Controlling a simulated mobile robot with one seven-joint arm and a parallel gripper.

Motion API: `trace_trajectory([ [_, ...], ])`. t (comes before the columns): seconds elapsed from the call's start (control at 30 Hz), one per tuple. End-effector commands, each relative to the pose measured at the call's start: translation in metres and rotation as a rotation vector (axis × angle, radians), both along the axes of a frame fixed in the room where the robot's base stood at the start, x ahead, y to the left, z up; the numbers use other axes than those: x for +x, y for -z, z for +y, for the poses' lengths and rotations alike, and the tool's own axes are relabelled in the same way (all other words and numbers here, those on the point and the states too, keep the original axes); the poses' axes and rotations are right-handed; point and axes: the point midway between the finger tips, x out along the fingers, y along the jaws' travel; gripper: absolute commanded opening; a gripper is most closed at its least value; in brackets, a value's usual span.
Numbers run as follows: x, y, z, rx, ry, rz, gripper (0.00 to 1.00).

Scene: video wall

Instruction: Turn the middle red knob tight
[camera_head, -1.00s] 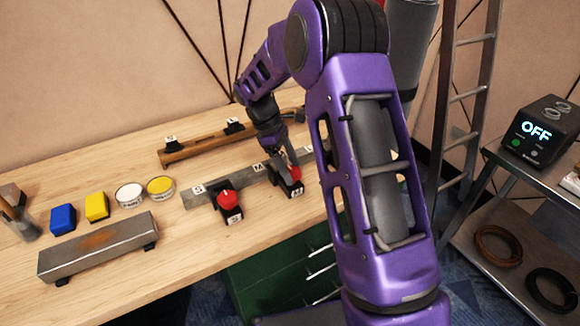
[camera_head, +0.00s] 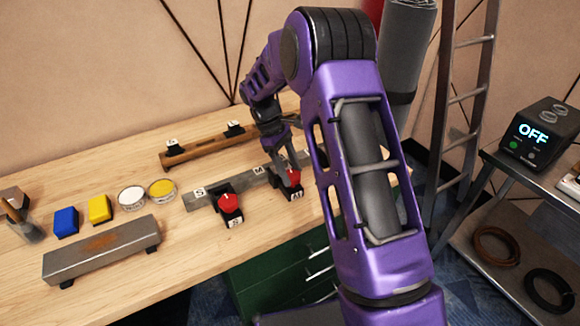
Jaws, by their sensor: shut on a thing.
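The middle red knob (camera_head: 292,178) sits on a black block with a white label, in front of a grey metal bar (camera_head: 251,180). My gripper (camera_head: 287,169) reaches down from behind and is shut on this knob. The fingers partly cover it. Another red knob (camera_head: 229,203) sits on a similar black block to the left, with a white pointer line on top. My purple arm hides whatever lies farther right along the bar.
A rusty bar (camera_head: 199,149) lies behind. A grey metal block (camera_head: 101,250), a blue block (camera_head: 66,222), a yellow block (camera_head: 99,208) and two round tins (camera_head: 161,189) stand at left. A device reading OFF (camera_head: 541,131) stands on a shelf at right.

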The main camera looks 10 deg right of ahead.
Motion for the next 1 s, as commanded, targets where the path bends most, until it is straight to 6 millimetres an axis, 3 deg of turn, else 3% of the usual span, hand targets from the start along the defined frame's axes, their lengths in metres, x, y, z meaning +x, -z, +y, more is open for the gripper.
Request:
trace_trajectory([
  [1.0,0.0027,-0.0013,-0.0057,0.001,0.968,-0.002,0.03],
])
